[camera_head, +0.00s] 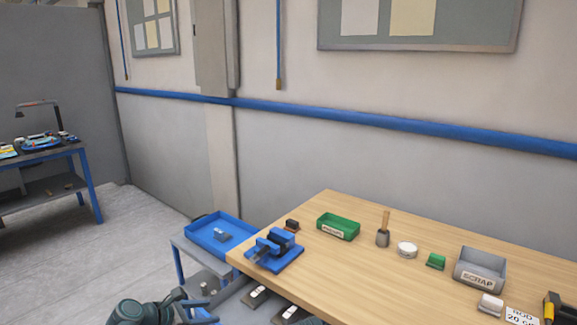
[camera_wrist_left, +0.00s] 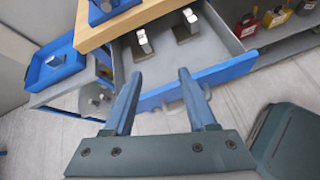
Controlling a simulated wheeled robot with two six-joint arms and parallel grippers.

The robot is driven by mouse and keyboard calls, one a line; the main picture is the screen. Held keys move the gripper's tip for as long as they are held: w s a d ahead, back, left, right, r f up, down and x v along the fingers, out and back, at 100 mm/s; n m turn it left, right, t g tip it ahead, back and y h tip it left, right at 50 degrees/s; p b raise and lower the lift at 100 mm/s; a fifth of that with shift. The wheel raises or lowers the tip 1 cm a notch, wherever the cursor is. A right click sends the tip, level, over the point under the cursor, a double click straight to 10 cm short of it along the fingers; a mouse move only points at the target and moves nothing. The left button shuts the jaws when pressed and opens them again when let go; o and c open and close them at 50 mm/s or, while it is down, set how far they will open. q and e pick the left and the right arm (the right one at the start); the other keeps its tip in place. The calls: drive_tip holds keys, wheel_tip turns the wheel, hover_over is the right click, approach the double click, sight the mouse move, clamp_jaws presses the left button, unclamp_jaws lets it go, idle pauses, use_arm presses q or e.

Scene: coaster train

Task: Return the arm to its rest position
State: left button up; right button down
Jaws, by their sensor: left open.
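My left gripper (camera_head: 198,307) is low in the head view, left of the bench's near corner and beside the open drawer. In the left wrist view, its two blue fingers (camera_wrist_left: 157,78) stand wide apart with nothing between them. Beyond the fingertips, the open grey drawer (camera_wrist_left: 210,47) with a blue front holds two metal parts on dark bases (camera_wrist_left: 143,42). These parts also show in the head view (camera_head: 256,295). My right gripper does not show.
A wooden bench (camera_head: 350,270) carries a blue vise (camera_head: 274,250), a green bin (camera_head: 338,227), a grey scrap bin (camera_head: 480,268) and small tools. A blue tray (camera_head: 205,232) with a metal part stands on a cart left of the bench. Open floor (camera_head: 60,265) lies farther left.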

use_arm(q)
drive_tip(key=s+d+f+m+g+y+b, duration=0.45)
drive_tip(key=s+d+f+m, duration=0.45)
drive_tip(key=m, duration=0.5)
drive_tip(key=s+d+f+m+g+y+b, duration=0.4)
drive_tip(key=s+d+f+m+b, duration=0.3)
drive_tip(key=f+m, duration=0.55)
wheel_tip(320, 180, up, 16)
drive_tip(key=m+p, duration=0.2)
drive_tip(key=p, duration=1.3)
drive_tip(key=shift+s+d+f, duration=0.15)
drive_tip(key=shift+s+f, duration=0.1)
drive_tip(key=shift+s, duration=0.15)
